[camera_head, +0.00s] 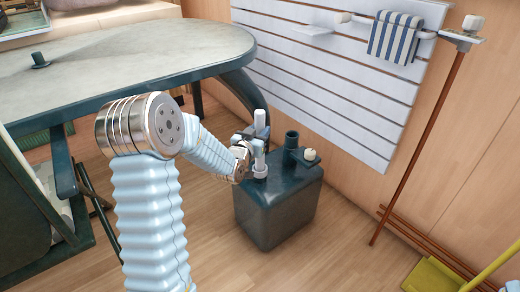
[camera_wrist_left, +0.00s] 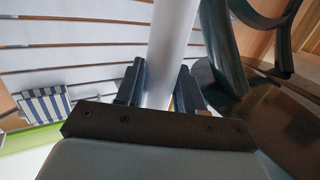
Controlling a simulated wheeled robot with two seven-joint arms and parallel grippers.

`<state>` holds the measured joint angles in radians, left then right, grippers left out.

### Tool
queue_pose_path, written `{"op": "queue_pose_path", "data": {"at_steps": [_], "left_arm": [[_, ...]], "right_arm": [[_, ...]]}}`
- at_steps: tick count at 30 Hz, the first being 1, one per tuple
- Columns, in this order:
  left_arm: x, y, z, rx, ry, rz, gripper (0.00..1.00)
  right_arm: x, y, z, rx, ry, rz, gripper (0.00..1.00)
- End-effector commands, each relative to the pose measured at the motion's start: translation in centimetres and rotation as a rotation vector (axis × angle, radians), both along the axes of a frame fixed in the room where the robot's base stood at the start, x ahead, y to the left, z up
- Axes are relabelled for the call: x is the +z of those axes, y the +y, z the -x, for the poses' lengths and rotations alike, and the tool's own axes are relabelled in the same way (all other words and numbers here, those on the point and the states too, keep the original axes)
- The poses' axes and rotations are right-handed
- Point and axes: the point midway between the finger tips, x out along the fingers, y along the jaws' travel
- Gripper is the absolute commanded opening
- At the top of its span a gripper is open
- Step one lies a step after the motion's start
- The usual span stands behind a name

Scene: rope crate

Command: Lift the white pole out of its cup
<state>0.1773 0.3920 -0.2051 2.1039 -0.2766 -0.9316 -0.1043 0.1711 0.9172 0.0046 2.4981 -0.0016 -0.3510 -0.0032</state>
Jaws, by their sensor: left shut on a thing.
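The white pole (camera_head: 260,124) stands upright over the left part of the dark box top in the head view. Its lower end meets a pale, short cup (camera_head: 260,171) on that top; whether the end is inside the cup or just clear of it I cannot tell. My left gripper (camera_head: 250,146) is shut on the pole partway up, above the cup. In the left wrist view the pole (camera_wrist_left: 172,48) passes between the two dark fingers of the gripper (camera_wrist_left: 160,88). My right gripper is not in view.
A dark box (camera_head: 277,208) carries a dark open tube (camera_head: 291,139) and a small square holder with a pale knob (camera_head: 310,154) right of the pole. A dark-edged table (camera_head: 130,55) is at left. A slatted wall panel (camera_head: 320,75) stands behind. A broom handle (camera_head: 415,150) leans at right.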

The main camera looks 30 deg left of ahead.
Motion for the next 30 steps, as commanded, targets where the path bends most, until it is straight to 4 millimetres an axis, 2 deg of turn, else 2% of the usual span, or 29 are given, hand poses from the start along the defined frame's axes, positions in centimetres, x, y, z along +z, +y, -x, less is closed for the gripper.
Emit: {"op": "queue_pose_path", "data": {"at_steps": [30], "left_arm": [[2.0, 0.0, 0.0, 0.000, -0.001, 0.000, 0.00]], "right_arm": [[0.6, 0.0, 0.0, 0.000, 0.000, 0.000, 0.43]]}}
